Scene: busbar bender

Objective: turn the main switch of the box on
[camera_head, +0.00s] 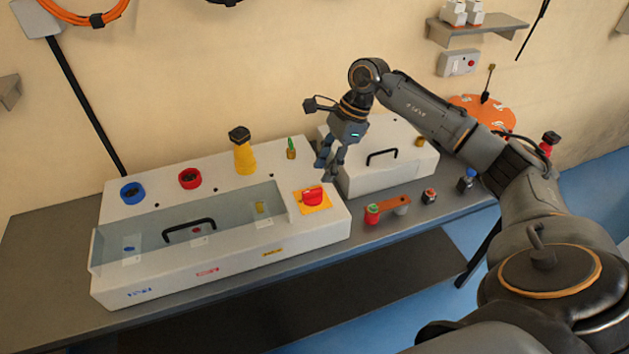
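The white box (180,280) sits on the grey bench, with a clear lid with a black handle over its front part. The main switch (313,196), a red rotary knob on a yellow square plate, is on the box's top near its right end. My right gripper (328,171) hangs above and slightly right of the switch, pointing down. Its fingers look apart with nothing between them, and it does not appear to touch the switch. My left gripper is not in view.
A second white box with a black handle (382,156) stands behind right. A red and orange lever piece (388,208) and small buttons lie on the bench (40,245) to the right. A yellow post (243,155) and blue and red rings (190,179) are on the box's back edge.

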